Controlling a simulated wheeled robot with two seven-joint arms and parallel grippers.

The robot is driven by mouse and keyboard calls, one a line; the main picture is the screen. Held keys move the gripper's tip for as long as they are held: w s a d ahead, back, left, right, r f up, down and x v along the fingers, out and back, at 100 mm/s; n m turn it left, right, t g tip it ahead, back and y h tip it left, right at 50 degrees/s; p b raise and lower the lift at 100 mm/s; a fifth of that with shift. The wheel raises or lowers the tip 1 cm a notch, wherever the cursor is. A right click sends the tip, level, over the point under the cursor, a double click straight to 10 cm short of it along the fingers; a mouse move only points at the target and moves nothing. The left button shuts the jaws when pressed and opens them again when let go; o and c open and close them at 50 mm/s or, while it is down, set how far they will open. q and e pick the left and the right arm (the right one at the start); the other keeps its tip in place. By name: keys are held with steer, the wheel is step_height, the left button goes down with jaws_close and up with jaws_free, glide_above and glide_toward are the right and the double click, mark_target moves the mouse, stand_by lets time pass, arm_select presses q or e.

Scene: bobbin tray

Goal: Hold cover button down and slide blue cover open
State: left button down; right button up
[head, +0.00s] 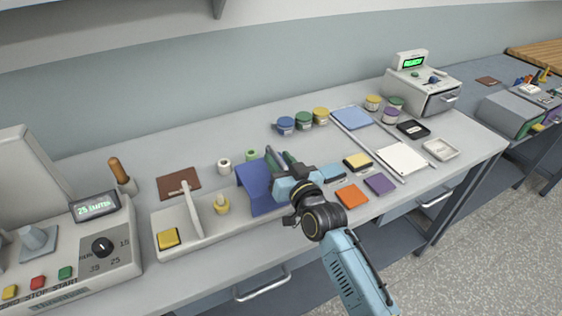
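A long pale tray (185,219) lies along the front of the bench. A yellow square button (168,239) sits at its left end, with nothing touching it. I cannot tell whether a finger touches the cover. The gripper and arm hide the tray's right end. My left gripper is not in view.
A control box (102,246) with a knob stands at the left. Several jars (304,119) stand behind, and coloured pads (352,195) lie right of my gripper. The front edge is close.

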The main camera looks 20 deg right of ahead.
steer(key=s+d, duration=0.2)
steer(key=s, duration=1.1)
steer(key=shift+d, duration=0.35)
steer(key=shift+s, duration=0.15)
